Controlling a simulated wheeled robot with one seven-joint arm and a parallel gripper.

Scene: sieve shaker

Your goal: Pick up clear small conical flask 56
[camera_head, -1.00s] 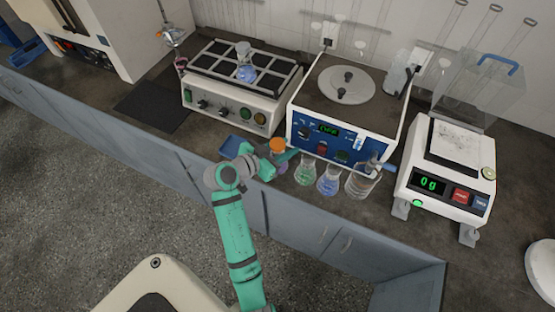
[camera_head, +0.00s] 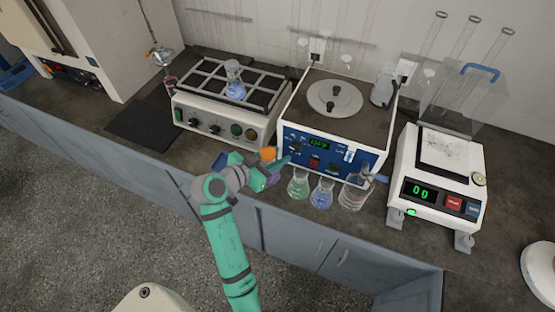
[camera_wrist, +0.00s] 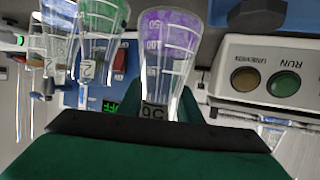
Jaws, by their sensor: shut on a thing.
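The small clear conical flask with purple liquid (camera_wrist: 168,45) is in the middle of the wrist view, and its tag reads 56 upside down. My gripper (camera_wrist: 160,122) is shut on its neck end; the wide purple end points away from the fingers. In the head view the flask (camera_head: 272,181) is mostly hidden by my gripper (camera_head: 268,172), in front of the blue-fronted stirrer's left side. I cannot tell whether its base touches the bench.
A green-liquid flask (camera_head: 299,186), a blue-liquid flask (camera_head: 321,194) and a clear beaker (camera_head: 354,194) stand close to the right. The stirrer (camera_head: 320,145) and shaker (camera_head: 222,122) are behind. An orange round thing (camera_head: 267,153) shows beside my gripper. A balance (camera_head: 437,187) stands at right.

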